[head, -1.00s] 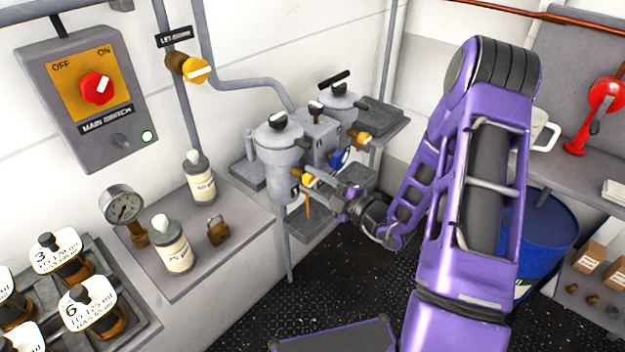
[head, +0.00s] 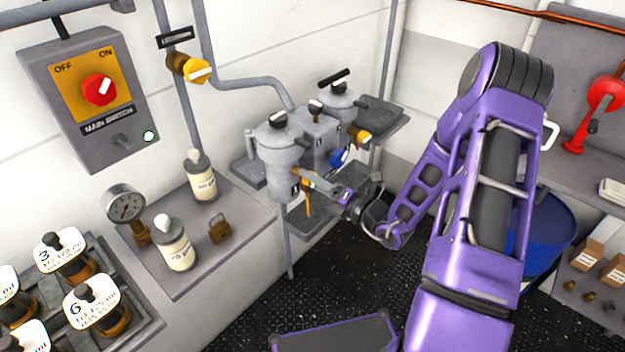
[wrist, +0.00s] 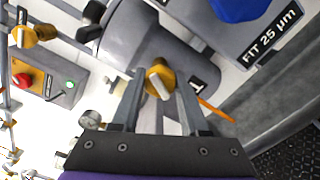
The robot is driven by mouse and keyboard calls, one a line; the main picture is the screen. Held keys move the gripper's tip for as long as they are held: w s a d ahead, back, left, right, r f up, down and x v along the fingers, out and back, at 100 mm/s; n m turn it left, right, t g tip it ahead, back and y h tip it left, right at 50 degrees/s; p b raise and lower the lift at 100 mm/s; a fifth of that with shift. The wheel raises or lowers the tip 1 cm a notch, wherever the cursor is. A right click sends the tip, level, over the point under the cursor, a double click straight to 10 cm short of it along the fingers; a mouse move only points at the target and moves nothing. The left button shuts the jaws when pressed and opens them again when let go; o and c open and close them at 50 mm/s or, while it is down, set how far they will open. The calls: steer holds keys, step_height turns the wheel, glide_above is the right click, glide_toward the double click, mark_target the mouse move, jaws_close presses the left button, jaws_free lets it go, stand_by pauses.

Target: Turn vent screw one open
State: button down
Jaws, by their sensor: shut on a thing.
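A grey canister (head: 281,155) marked 1 hangs on the wall bracket and also shows in the wrist view (wrist: 140,45). A yellow knob with a white bar (wrist: 159,80) sticks out of its side. My gripper (wrist: 160,92) has one finger on each side of this knob and is shut on it. In the head view my gripper (head: 306,180) reaches the canister from the right and mostly hides the knob. A dark-and-white knob (head: 278,119) sits on the canister's lid. No readable label marks either knob as vent screw one.
A second canister (head: 338,98) stands behind, with a yellow knob (head: 361,136) and a blue knob (head: 339,157) nearby. An orange strip (head: 307,202) hangs below my gripper. The bench with bottles, gauge (head: 124,204) and padlock (head: 219,229) is to the left.

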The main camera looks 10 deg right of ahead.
steer(key=n+b, duration=0.1)
steer(key=n, duration=0.4)
steer(key=shift+n, duration=0.3)
stand_by(0.4)
steer(key=shift+c, duration=2.1)
jaws_free()
steer(key=shift+s+d, duration=0.1)
steer(key=v, duration=1.7)
